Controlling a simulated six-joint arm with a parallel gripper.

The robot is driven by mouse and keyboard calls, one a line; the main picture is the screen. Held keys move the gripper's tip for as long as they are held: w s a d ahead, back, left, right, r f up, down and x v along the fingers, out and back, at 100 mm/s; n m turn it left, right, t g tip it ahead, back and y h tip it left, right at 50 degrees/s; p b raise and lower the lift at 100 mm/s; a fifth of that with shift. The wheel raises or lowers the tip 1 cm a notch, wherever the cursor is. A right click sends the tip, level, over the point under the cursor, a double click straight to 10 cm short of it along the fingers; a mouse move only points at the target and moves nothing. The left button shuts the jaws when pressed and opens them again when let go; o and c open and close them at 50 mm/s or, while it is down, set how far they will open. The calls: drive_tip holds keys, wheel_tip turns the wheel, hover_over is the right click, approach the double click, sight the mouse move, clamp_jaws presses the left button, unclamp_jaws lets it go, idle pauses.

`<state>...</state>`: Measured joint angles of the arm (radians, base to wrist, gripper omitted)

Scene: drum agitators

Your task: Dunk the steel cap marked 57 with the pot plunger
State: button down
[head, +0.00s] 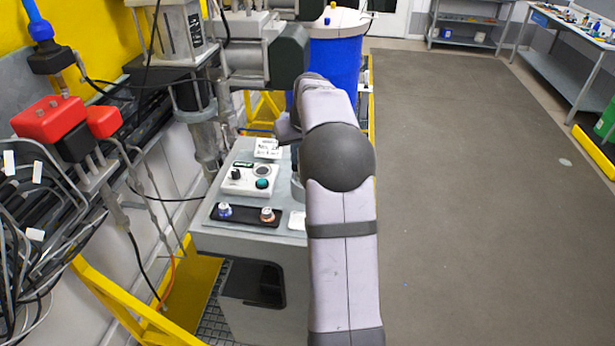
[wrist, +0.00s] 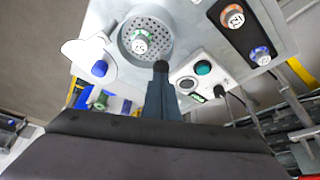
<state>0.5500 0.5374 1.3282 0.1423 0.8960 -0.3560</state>
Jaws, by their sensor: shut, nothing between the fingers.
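A steel cap (wrist: 140,42) with a dark mark and a greenish ring sits in a round perforated pot (wrist: 126,26) in the wrist view; I cannot read its number. My gripper (wrist: 160,68) is shut and empty, its dark tips overlapping the pot's lower rim in view. The black tray (head: 245,219) holds a blue-ringed cap (head: 224,210) and an orange-ringed cap (head: 267,214). The control box (head: 248,181) carries a black knob (head: 236,174) and a teal button (head: 262,183). My arm hides most of the pot in the head view. I cannot make out a plunger for certain.
A white plate with a blue knob (wrist: 100,68) lies left of the pot in the wrist view. A white sign (head: 267,149) stands behind the control box. A blue drum (head: 335,75) stands behind my arm. Cables and machinery crowd the left; open floor (head: 470,200) lies right.

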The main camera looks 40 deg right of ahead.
drive_tip(key=shift+f, duration=0.15)
drive_tip(key=shift+f+b, duration=1.35)
drive_tip(key=shift+f, duration=0.5)
drive_tip(key=shift+r, duration=0.2)
drive_tip(key=shift+r+p, duration=1.75)
drive_tip(key=shift+r, duration=0.05)
drive_tip(key=shift+f, duration=0.2)
